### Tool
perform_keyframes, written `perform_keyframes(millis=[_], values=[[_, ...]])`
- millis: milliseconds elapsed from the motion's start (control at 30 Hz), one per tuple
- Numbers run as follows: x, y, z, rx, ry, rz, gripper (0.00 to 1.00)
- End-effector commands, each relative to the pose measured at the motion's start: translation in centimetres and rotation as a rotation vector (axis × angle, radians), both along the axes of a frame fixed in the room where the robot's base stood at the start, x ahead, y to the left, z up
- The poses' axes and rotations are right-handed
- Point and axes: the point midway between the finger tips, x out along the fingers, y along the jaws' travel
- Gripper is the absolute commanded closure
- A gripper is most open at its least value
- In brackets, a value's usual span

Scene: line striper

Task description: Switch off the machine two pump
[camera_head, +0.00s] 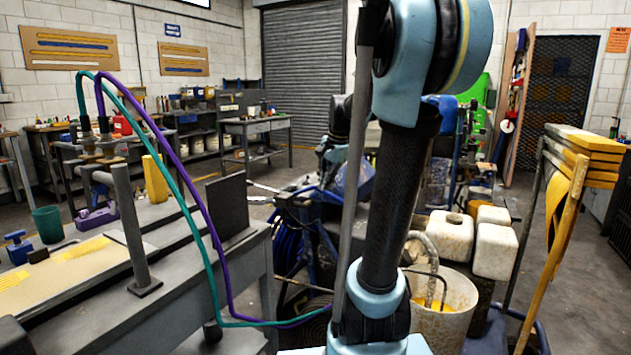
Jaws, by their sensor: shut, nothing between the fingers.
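A dark-blue framed line-striping machine (318,212) stands at mid-picture, partly behind my arm. Dark blue hoses (288,238) hang on its left side. More machine parts (440,185) show to the right of my arm, and I cannot tell whether they belong to the same machine. No label marks machine two, and I cannot make out a pump switch. My arm rises through the centre and covers much of this area. A dark and pale-blue part behind it looks like my wrist. My gripper's fingertips cannot be made out against the machine.
A grey workbench (170,285) fills the left, with a teal hose (172,180) and a purple hose (192,180) arching over it. White jugs (495,240), a paint-stained bucket (445,305) and a yellow-topped stand (570,190) crowd the right. Open floor lies behind the workbench.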

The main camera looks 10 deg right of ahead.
Motion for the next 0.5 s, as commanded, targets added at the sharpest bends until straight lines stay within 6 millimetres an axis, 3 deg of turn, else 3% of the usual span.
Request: perform_keyframes(millis=[33,200,500], values=[[2.0,-0.2,0.6,0.019,0.006,-0.050,1.00],[8.0,-0.5,1.9,0.094,0.030,-0.233,1.00],[18.7,-1.6,2.8,0.229,0.086,-0.555,1.00]])
